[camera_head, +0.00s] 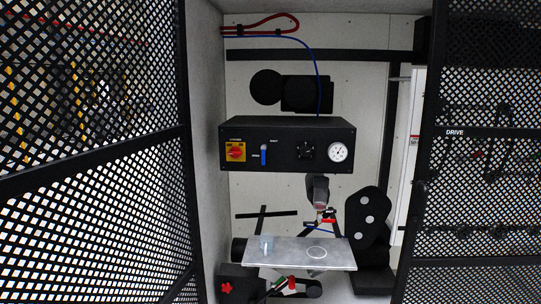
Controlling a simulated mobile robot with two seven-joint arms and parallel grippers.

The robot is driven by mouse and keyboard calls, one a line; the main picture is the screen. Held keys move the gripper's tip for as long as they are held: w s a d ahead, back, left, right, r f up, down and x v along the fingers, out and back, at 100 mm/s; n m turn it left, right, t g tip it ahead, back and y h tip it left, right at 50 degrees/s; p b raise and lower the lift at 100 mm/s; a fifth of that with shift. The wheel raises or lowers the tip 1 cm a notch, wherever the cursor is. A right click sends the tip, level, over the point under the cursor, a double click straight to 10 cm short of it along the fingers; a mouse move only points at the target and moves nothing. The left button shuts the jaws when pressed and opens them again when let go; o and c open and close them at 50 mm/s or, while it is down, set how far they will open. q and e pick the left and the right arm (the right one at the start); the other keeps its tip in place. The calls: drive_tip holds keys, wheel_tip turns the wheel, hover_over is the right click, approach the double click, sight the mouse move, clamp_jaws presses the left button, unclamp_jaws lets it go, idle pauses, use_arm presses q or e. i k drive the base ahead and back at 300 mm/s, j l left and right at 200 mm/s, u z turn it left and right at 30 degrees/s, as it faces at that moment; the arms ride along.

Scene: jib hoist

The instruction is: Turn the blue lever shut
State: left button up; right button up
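The blue lever (263,155) is on the front face of a black control box (287,163) in the middle of the camera_head view. The lever stands upright in the picture, its long part pointing down from a small pale pivot at the top. Small white labels sit above right of it and to its left, too small to read surely. Nothing touches the lever or covers it. I cannot make out either of my grippers in this view.
A red knob on a yellow plate (236,152) is left of the lever. A black knob (305,150) and a white dial (338,152) are to its right. Black mesh panels flank the opening at left (95,160) and right (480,200). A pale plate (285,255) lies below.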

sight(263, 148)
drive_tip(key=i+l+u, duration=0.1)
drive_tip(key=i+l, duration=1.25)
